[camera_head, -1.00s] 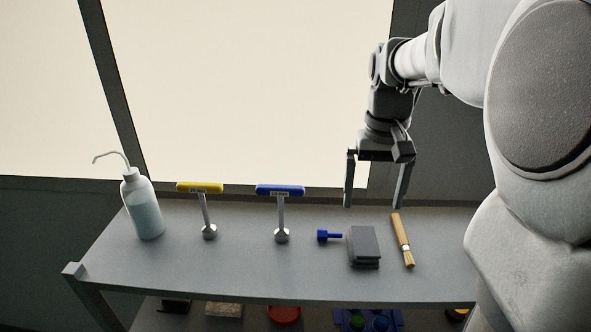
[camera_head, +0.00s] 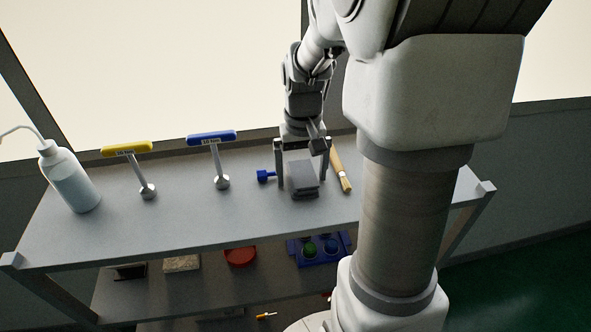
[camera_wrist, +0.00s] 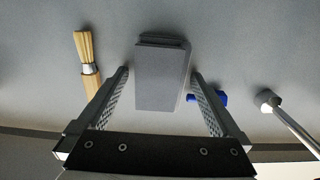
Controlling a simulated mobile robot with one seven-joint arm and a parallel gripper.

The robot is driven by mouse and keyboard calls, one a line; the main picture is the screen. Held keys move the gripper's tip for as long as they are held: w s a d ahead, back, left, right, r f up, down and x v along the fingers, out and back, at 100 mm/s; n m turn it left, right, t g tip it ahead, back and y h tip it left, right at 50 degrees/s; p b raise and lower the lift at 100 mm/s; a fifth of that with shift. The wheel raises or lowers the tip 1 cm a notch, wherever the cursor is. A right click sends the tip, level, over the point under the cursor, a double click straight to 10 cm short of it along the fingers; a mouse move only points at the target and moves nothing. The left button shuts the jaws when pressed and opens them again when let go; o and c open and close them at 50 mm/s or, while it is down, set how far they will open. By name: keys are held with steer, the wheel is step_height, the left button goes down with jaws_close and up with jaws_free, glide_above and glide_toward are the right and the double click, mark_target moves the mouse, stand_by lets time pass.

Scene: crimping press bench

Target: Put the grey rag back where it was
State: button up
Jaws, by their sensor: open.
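The grey rag (camera_head: 303,180) is a folded, layered block lying on the upper shelf, between a blue small part and a wooden brush. It also shows in the wrist view (camera_wrist: 162,78), in the space between the two fingers. My gripper (camera_head: 298,190) is open, with one finger on each side of the rag. In the wrist view my gripper (camera_wrist: 160,85) shows a gap between each finger and the rag. I cannot tell how far the fingertips reach down beside it.
The blue part (camera_head: 265,176) is close to the left finger and the brush (camera_head: 341,172) close to the right. A blue-handled tool (camera_head: 218,160), a yellow-handled tool (camera_head: 137,168) and a wash bottle (camera_head: 70,178) stand farther left. A lower shelf holds a red dish (camera_head: 240,256) and a blue tray (camera_head: 335,256).

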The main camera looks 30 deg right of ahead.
steer(key=shift+r, duration=0.1)
steer(key=c, duration=1.5)
